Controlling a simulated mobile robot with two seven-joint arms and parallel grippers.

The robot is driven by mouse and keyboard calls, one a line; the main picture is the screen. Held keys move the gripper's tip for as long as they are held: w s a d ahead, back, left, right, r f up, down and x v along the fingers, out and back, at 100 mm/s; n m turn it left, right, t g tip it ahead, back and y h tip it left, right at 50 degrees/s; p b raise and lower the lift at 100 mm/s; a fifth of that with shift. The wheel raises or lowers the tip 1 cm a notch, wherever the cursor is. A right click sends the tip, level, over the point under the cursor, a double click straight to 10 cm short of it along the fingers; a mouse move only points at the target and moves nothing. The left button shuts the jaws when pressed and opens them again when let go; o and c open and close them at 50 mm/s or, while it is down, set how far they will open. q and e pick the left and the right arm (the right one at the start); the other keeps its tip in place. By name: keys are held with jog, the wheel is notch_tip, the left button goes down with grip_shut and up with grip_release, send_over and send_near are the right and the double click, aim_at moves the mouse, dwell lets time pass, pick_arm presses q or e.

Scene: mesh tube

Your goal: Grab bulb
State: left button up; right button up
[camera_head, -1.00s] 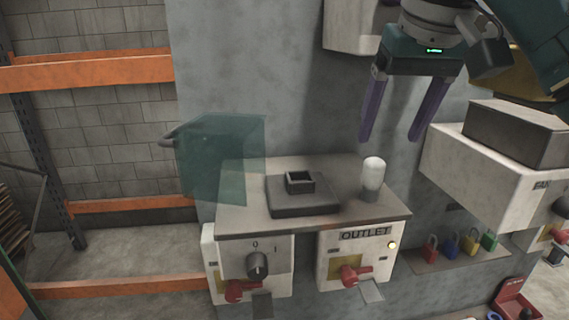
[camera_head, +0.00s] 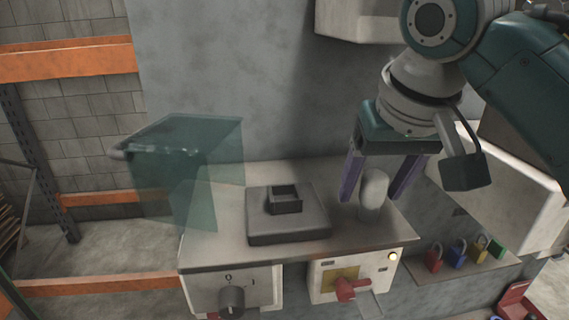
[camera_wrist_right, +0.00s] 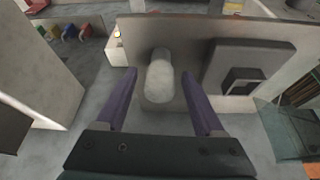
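The bulb (camera_head: 374,189) is a whitish rounded cylinder standing upright on the right part of the grey bench top (camera_head: 222,222). It also shows in the right wrist view (camera_wrist_right: 159,80), just beyond and between the fingertips. My right gripper (camera_head: 372,196) is open, with its purple fingers on either side of the bulb. In the right wrist view the right gripper (camera_wrist_right: 160,84) has a gap on both sides of the bulb, and no contact shows. My left gripper is not in view.
A dark square block with a socket (camera_head: 286,205) sits left of the bulb. A translucent green cover (camera_head: 185,170) stands at the bench's left. A white box (camera_head: 520,205) is close on the right, above a shelf of coloured padlocks (camera_head: 460,251).

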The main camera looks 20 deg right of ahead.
grip_shut()
dwell(0.3)
jog(key=shift+r, duration=0.15)
